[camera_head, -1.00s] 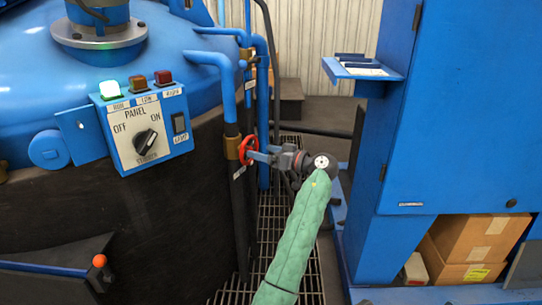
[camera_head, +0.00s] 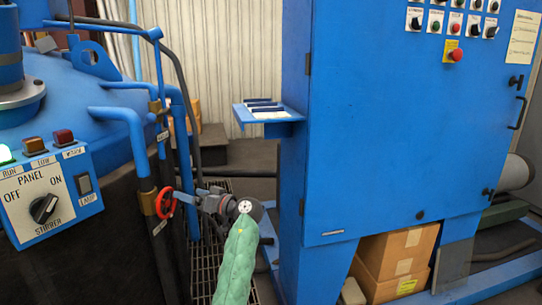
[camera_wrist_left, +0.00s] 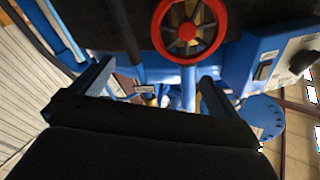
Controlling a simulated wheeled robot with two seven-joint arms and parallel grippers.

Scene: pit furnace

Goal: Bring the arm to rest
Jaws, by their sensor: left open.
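My left arm, in a green sleeve, comes up from the bottom of the head view. Its gripper (camera_head: 190,197) is beside the red handwheel (camera_head: 165,203) on the blue pipe, just to its right. In the left wrist view the two fingers stand wide apart with nothing between them (camera_wrist_left: 152,88). The red wheel (camera_wrist_left: 188,27) shows at the top of that view, beyond the fingers. I cannot tell whether a finger touches the wheel or pipe. My right gripper is not in view.
The stirrer panel (camera_head: 47,195) and blue pipes stand left of the gripper. A tall blue cabinet (camera_head: 400,130) with a small shelf (camera_head: 268,117) stands to the right. Cardboard boxes (camera_head: 400,262) sit under it. A narrow grating gap lies between furnace and cabinet.

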